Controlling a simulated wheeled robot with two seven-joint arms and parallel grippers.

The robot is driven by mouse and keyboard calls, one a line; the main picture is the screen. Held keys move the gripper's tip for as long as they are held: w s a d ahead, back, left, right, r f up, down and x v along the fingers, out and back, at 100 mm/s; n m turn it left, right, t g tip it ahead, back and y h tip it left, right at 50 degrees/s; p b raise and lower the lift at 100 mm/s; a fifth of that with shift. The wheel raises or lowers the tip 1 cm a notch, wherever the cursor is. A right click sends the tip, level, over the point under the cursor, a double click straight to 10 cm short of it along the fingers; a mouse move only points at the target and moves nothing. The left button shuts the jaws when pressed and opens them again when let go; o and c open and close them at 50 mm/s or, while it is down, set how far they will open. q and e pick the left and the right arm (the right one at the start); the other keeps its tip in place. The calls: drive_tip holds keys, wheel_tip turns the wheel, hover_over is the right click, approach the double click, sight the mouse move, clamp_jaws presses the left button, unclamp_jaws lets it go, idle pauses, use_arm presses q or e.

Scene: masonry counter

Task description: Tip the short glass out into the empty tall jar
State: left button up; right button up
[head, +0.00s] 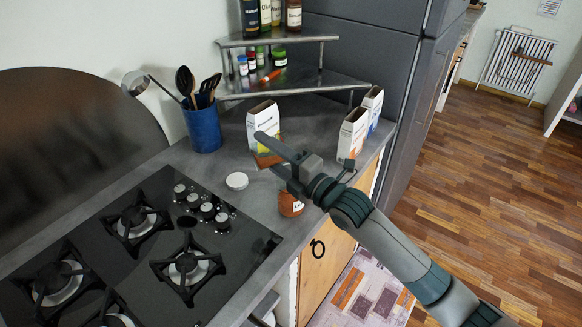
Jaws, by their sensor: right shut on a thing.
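My right gripper (268,152) reaches in from the lower right over the counter's front part. It is shut on a small orange-brown thing (266,160), mostly hidden by the fingers; I cannot tell for sure that this is the short glass. A jar with orange-brown colour and a pale label (291,205) stands on the counter near the front edge, just below my right gripper, its top hidden by the gripper. I cannot make out an empty tall jar. My left gripper is not in view.
A white round lid (237,181) lies left of the gripper. A gas hob (150,250) fills the counter's left part. A blue utensil holder (203,130), cartons (263,118) (352,135) and a corner shelf (290,86) stand behind.

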drive_tip(key=shift+s+a+n+g+h+p, duration=0.1)
drive_tip(key=shift+a+n+g+h+p, duration=0.1)
drive_tip(key=shift+n+p, duration=0.25)
drive_tip(key=shift+s+a+n+g+h+p, duration=0.1)
drive_tip(key=shift+n+g+h+p, duration=0.15)
drive_tip(key=shift+n, duration=0.3)
drive_tip(key=shift+a+f+n+h+p, duration=0.1)
drive_tip(key=shift+f+n+h+p, duration=0.3)
drive_tip(key=shift+n, duration=0.6)
drive_tip(key=shift+r+n+p, duration=0.1)
drive_tip(key=shift+n+p, duration=0.2)
drive_tip(key=shift+p, duration=0.2)
drive_tip(key=shift+f+g, duration=0.25)
